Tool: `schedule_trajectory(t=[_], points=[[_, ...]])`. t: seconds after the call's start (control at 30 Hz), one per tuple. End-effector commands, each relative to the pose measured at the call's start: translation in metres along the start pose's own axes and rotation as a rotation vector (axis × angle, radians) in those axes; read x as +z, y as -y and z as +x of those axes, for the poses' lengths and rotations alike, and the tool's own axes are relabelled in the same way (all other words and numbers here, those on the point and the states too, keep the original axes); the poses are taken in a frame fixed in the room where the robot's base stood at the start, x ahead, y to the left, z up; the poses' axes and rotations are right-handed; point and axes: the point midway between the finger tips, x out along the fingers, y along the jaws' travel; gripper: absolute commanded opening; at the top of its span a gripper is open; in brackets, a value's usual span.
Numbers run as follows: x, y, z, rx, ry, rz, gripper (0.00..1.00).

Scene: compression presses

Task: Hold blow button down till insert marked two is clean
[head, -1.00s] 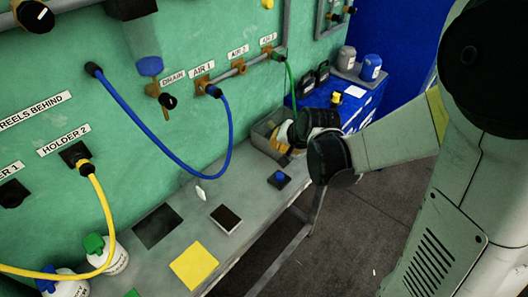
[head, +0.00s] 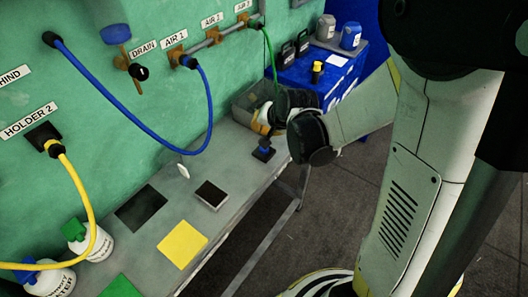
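A small black box with a blue button (head: 264,150) sits on the grey bench near its front edge. I take it for the blow button, but no label on it is readable. My gripper (head: 262,122) is just above and behind the box, over the front of a grey bin. My wrist and forearm hide much of it, so its opening is unclear. A gap to the button is hard to judge. No insert marked two can be made out. A small white oval piece (head: 184,171) is on the bench below the blue hose.
The grey bin (head: 240,112) stands against the green wall. A blue hose (head: 130,140) hangs from AIR 1, a green hose (head: 271,50) beyond. A yellow square (head: 182,244), dark squares and white bottles (head: 98,246) occupy the bench. A blue cabinet (head: 300,72) stands behind.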

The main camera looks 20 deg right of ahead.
Motion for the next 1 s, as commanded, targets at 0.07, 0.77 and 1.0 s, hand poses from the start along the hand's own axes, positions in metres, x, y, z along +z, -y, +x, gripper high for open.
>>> schedule_trajectory(t=[0.07, 0.77, 1.0], points=[[0.008, -0.008, 0.014, 0.0, 0.0, 0.0, 0.0], [0.02, -0.02, 0.037, 0.0, 0.0, 0.0, 0.0], [0.02, -0.02, 0.037, 0.0, 0.0, 0.0, 0.0]])
